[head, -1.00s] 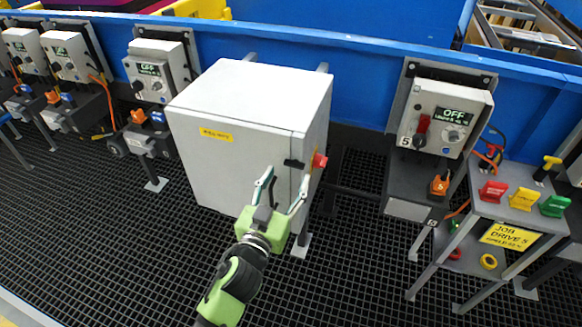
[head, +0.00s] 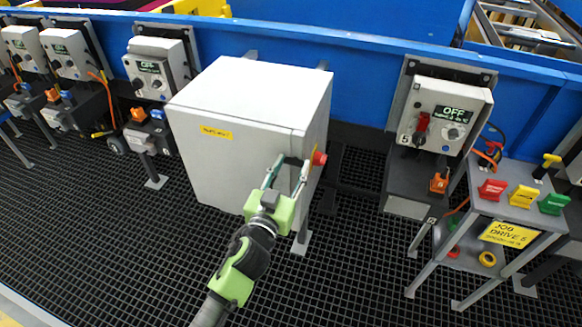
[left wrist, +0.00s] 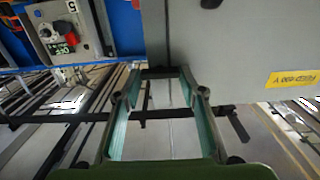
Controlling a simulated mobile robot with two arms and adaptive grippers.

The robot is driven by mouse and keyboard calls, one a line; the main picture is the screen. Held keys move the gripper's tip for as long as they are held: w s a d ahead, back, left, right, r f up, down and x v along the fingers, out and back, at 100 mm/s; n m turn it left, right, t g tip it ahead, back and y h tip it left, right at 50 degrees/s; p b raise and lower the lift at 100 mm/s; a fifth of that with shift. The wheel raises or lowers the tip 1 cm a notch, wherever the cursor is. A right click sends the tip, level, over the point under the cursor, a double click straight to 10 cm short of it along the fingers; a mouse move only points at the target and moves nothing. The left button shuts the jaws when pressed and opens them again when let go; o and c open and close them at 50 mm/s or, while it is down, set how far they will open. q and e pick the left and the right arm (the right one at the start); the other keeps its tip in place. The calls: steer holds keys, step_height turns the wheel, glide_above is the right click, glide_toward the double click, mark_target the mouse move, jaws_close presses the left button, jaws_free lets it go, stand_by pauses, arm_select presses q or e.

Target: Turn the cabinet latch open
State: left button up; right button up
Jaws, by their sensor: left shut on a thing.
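The grey cabinet (head: 230,160) stands on legs in the middle of the head view, its door shut. A yellow label (head: 216,132) is on its front. In the left wrist view, the fingertips (left wrist: 161,80) are shut on the dark latch bar (left wrist: 160,72) against the cabinet (left wrist: 235,40). The latch looks roughly level. My right gripper is not in view.
A red knob (head: 319,158) sits on the cabinet's side, close to the gripper. A control box reading OFF (head: 440,118) and a small stand with coloured tags (head: 520,197) are on the right. The dark grid floor in front is free.

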arm_select(q)
steer(key=m, duration=0.4)
steer(key=shift+m, duration=0.3)
steer(key=m, duration=0.4)
steer(key=shift+d+m+p, duration=0.15)
steer(key=shift+m+p, duration=0.15)
steer(key=shift+p, duration=0.05)
steer(key=m, duration=0.4)
steer(key=shift+f+m, duration=0.15)
steer(key=shift+m, duration=2.25)
steer(key=shift+f, duration=0.1)
steer(key=o, duration=1.1)
